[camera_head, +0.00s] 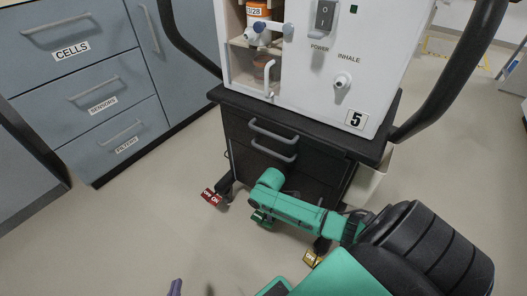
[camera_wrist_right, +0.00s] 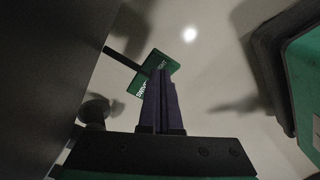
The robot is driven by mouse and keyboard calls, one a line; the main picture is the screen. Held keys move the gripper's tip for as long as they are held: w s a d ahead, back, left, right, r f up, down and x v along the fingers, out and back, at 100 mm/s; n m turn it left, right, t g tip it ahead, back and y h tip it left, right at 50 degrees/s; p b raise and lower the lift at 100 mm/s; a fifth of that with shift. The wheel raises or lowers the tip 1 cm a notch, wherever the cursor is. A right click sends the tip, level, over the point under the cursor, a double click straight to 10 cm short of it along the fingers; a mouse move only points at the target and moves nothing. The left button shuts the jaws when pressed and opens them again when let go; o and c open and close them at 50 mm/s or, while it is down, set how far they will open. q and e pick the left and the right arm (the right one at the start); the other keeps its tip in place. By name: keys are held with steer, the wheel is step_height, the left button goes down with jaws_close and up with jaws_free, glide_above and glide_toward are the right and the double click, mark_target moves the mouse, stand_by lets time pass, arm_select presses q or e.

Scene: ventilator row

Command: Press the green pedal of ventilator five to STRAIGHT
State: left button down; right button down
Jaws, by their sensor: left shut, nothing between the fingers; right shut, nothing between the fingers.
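Ventilator five (camera_head: 335,75) is a white unit labelled 5 on a dark cart (camera_head: 285,150). Its green pedal (camera_head: 262,219) sits low at the cart's front, partly hidden by my green right arm. In the right wrist view the green pedal (camera_wrist_right: 133,84) is a flat plate with white lettering on a dark stem; the lettering is partly covered. My right gripper (camera_wrist_right: 160,74) is shut and empty, its purple fingers overlapping the pedal in that view; I cannot tell whether they touch it. My left gripper (camera_head: 175,287) shows only as a purple fingertip at the bottom edge, shut, away from the pedals.
A red pedal (camera_head: 212,197) is left of the green one and a yellow pedal (camera_head: 313,258) is right of it. Grey-blue drawers (camera_head: 100,100) stand at the left. Black curved handles (camera_head: 450,75) flank the ventilator. The floor at lower left is clear.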

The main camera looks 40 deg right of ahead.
arm_select(q)
steer(key=shift+f, duration=0.2)
stand_by(0.4)
arm_select(e)
steer(key=shift+f, duration=0.15)
